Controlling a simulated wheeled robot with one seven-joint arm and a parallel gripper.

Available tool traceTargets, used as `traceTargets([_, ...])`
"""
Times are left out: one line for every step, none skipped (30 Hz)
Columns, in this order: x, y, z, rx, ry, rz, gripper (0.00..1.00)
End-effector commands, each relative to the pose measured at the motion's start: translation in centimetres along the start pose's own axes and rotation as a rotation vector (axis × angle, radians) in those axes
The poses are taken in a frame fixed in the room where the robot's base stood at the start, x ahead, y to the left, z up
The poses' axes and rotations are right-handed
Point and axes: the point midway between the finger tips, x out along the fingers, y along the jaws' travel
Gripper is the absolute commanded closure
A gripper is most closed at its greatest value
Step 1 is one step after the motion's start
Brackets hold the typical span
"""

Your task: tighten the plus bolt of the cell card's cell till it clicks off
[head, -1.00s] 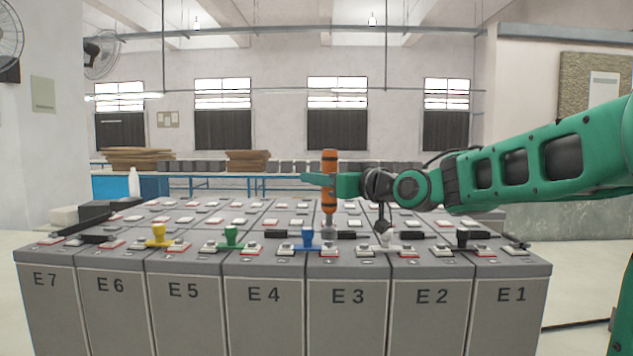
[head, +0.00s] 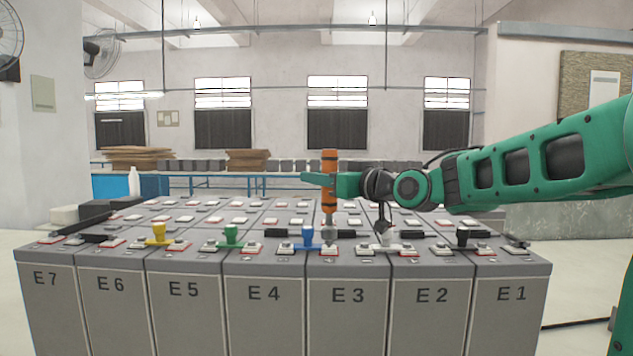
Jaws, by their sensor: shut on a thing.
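My gripper (head: 322,181) is shut on an orange upright tool (head: 329,205) with a grey lower end. The tool stands over the front row of battery cells, above the red-edged terminal (head: 329,251) of the cell marked E3 (head: 347,315). A blue piece (head: 308,237) stands close to the left of the tool's lower end. No cell card can be made out.
Yellow (head: 158,234), green (head: 231,235), white (head: 387,239) and black (head: 462,236) pieces stand along the front row, E7 to E1. Dark bars lie across the cell tops beside the tool. More rows of cells lie behind. A white bottle (head: 134,183) stands back left.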

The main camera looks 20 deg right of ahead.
Motion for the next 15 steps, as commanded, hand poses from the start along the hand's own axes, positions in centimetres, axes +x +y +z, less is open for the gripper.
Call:
traceTargets([-0.01, 0.00, -0.03, 0.000, 0.002, 0.000, 1.00])
traceTargets([0.00, 0.00, 0.00, 0.000, 0.002, 0.000, 1.00])
traceTargets([0.00, 0.00, 0.04, 0.000, 0.002, 0.000, 1.00])
traceTargets([0.00, 0.00, 0.06, 0.000, 0.002, 0.000, 1.00])
traceTargets([0.00, 0.00, 0.10, 0.000, 0.002, 0.000, 1.00])
traceTargets([0.00, 0.00, 0.13, 0.000, 0.002, 0.000, 1.00])
traceTargets([0.00, 0.01, 0.16, 0.000, 0.002, 0.000, 1.00])
traceTargets([0.00, 0.01, 0.19, 0.000, 0.002, 0.000, 1.00])
traceTargets([0.00, 0.01, 0.23, 0.000, 0.002, 0.000, 1.00])
traceTargets([0.00, 0.01, 0.25, 0.000, 0.002, 0.000, 1.00])
traceTargets([0.00, 0.01, 0.28, 0.000, 0.002, 0.000, 1.00])
traceTargets([0.00, 0.01, 0.32, 0.000, 0.002, 0.000, 1.00])
traceTargets([0.00, 0.00, 0.35, 0.000, 0.002, 0.000, 1.00])
traceTargets([0.00, 0.01, 0.38, 0.000, 0.002, 0.000, 1.00])
traceTargets([0.00, 0.01, 0.42, 0.000, 0.002, 0.000, 1.00])
